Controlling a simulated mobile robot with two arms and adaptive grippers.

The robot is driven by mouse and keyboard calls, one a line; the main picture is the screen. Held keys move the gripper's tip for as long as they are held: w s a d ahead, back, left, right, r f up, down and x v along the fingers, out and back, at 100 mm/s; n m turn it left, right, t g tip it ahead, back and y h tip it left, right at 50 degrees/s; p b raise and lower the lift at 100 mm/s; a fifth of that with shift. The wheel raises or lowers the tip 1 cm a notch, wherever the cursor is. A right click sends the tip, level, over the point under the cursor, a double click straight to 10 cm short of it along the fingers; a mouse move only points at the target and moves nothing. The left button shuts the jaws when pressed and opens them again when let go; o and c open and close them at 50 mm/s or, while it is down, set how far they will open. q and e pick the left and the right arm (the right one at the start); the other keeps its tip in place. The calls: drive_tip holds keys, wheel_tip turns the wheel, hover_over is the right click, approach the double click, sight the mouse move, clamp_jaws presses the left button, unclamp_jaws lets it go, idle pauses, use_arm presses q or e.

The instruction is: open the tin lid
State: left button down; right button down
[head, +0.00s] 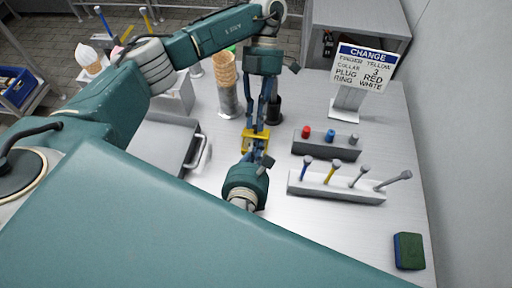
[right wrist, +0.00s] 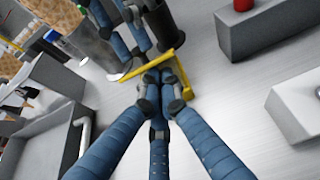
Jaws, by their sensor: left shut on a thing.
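A yellow bracket-like piece (head: 255,140) is between my two grippers, above the steel table; it also shows in the right wrist view (right wrist: 178,72). My left gripper (head: 262,126) reaches down from the back with its blue fingers shut on this piece. My right gripper (head: 254,158) comes from the front, its fingertips close together at the piece's near side (right wrist: 160,84); whether they grip it is unclear. No tin or lid can be told for sure. A grey metal box (head: 150,150) with a bar handle (head: 198,155) stands left of the grippers.
Behind my left gripper stand a dark cylinder (head: 274,110) and a metal holder (head: 229,98) with stacked cones. On the right are a block with coloured plugs (head: 325,146), a rack with several tools (head: 335,191), a sign (head: 362,66) and a sponge (head: 409,251).

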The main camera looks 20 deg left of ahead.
drive_tip(key=shift+w+a+r, duration=0.1)
drive_tip(key=shift+w+r, duration=0.1)
drive_tip(key=shift+r, duration=0.2)
use_arm(q)
drive_tip(key=c, duration=1.7)
unclamp_jaws()
drive_tip(key=shift+o, duration=0.2)
use_arm(e)
drive_tip(key=shift+f, duration=0.15)
